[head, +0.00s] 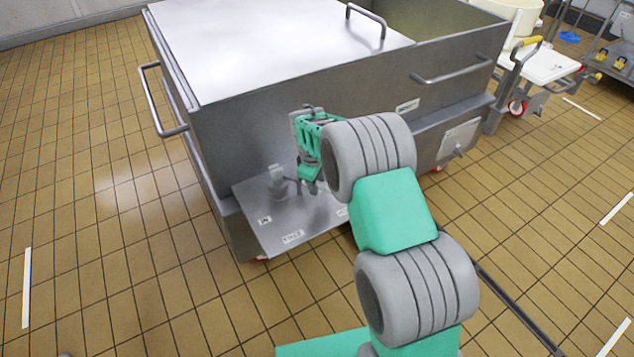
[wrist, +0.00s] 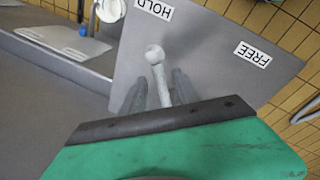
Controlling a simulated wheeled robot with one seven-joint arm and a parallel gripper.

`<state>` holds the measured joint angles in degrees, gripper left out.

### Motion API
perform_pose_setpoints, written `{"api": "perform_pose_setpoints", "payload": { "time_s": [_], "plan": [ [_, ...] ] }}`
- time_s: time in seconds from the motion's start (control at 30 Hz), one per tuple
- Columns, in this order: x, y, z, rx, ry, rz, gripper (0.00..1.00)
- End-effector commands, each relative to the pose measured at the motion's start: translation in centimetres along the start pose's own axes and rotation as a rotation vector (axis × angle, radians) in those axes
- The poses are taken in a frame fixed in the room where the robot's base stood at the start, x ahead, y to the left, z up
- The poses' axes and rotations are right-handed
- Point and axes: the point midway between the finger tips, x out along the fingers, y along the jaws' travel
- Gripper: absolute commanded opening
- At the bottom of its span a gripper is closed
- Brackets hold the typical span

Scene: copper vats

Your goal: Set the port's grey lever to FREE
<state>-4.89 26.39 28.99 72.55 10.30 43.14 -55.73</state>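The grey lever (wrist: 159,75) with a round ball end shows in the wrist view, standing out from a flat metal plate (wrist: 205,65). A HOLD label (wrist: 153,8) is above it, and a FREE label (wrist: 254,53) is to its right; both read upside down. My gripper (wrist: 158,88) is open, with one finger on each side of the lever's shaft; I cannot tell whether either finger touches it. The lever's base is hidden behind my gripper. In the head view my gripper (head: 312,186) is low over the plate on the vat's side, and I cannot make out the lever there.
The large steel vat (head: 290,110) with a half-open top fills the middle. A white-topped cart (head: 548,65) is at the right. Tiled floor (head: 100,220) at left is clear.

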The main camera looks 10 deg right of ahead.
Motion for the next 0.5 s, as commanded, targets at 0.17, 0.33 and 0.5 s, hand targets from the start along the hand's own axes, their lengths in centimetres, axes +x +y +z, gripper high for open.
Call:
{"api": "perform_pose_setpoints", "payload": {
  "time_s": [0.17, 0.33, 0.5],
  "plan": [
    [-0.04, -0.02, 0.0, 0.0, 0.0, 0.0, 0.3],
    [-0.05, -0.03, 0.0, 0.0, 0.0, -0.001, 0.17],
    [-0.05, -0.04, 0.0, 0.0, 0.0, -0.001, 0.03]
  ]
}}
